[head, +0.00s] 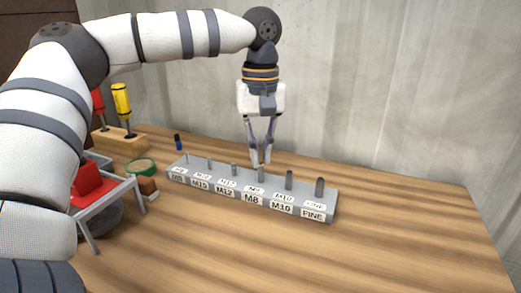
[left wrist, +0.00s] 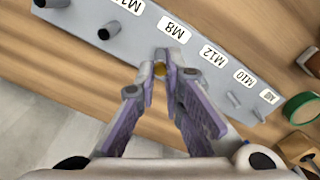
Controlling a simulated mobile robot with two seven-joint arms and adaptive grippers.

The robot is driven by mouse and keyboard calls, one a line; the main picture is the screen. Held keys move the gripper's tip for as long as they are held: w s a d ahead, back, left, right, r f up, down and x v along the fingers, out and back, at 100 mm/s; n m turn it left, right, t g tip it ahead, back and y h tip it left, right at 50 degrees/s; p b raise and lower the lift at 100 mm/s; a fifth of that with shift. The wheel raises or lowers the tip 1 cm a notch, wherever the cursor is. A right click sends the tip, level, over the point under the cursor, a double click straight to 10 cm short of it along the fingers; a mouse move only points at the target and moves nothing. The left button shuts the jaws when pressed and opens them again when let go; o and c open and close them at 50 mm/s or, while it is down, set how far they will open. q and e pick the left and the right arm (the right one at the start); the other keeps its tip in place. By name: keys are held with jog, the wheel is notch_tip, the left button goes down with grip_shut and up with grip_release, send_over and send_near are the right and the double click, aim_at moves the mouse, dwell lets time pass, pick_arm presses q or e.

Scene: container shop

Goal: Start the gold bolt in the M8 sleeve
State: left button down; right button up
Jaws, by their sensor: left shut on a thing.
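My left gripper (head: 261,163) points straight down above the grey sleeve rack (head: 226,196). It is shut on the gold bolt (left wrist: 160,69), which shows between the fingertips in the left wrist view. In the head view only a speck of gold shows there. The M8 sleeve (head: 261,175) stands on the rack behind the M8 label (head: 252,198), directly below the fingertips. The bolt is at or just above the sleeve's top; I cannot tell whether they touch. The M8 label also shows in the left wrist view (left wrist: 174,27). My right gripper is not in view.
Other sleeves stand along the rack, including one at FINE (head: 319,187). A green ring (head: 140,167), a red object (head: 88,180) on a grey stand and a yellow screwdriver (head: 122,98) are at left. A concrete wall is behind. The table's right side is clear.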

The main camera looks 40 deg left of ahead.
pick_arm(q)
jog(key=m, duration=1)
jog(key=c, duration=1.9)
grip_release()
jog(key=shift+m, duration=0.6)
jog(key=shift+o, duration=1.3)
jog(key=shift+r, duration=3.05)
